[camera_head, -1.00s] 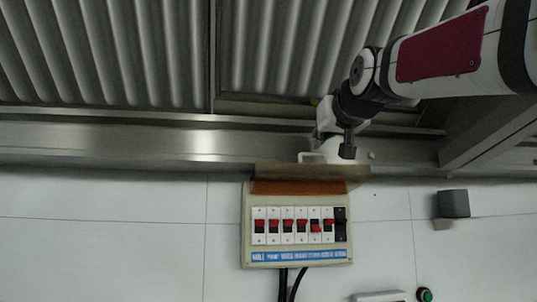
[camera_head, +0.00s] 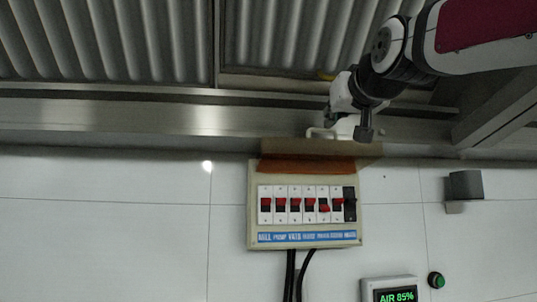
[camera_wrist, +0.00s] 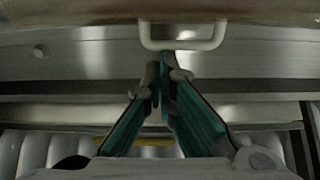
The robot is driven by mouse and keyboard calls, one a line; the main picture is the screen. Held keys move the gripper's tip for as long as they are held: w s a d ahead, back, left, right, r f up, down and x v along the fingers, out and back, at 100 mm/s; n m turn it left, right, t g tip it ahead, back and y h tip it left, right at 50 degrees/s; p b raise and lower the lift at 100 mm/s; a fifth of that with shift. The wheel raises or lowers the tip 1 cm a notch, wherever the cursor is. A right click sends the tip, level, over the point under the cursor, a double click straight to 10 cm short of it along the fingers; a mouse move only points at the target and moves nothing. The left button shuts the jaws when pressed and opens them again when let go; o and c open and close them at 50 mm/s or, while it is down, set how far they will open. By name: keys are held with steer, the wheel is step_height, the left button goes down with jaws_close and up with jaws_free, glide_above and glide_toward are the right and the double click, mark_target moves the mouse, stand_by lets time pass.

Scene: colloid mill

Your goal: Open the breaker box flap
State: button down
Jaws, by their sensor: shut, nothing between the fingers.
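The breaker box (camera_head: 254,205) is a beige panel on the white wall with a row of switches, mostly red, and a blue label strip. Its flap (camera_head: 345,150) stands raised at the top, jutting out above the switches, with an orange strip beneath. A pale loop handle (camera_head: 318,132) sits on the flap's edge. In the wrist view the flap (camera_wrist: 90,12) fills the top and the handle (camera_wrist: 182,44) hangs from it. My gripper (camera_wrist: 163,72) is shut and empty, its fingertips just below the handle in that picture; contact cannot be told. In the head view my gripper is mostly hidden behind my wrist.
A steel ledge (camera_head: 120,120) and ribbed panels (camera_head: 110,40) lie above the box. A grey block (camera_head: 465,184), a display reading AIR 85% (camera_head: 395,297) and a green button (camera_head: 436,280) are at the right. Black cables (camera_head: 290,272) hang below. The wall left of the box is clear.

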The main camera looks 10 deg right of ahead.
steer(key=s+f+t+b, duration=0.1)
steer(key=f+b, duration=0.1)
steer(key=b, duration=0.3)
steer(key=shift+s+r, duration=0.1)
steer(key=shift+r, duration=0.2)
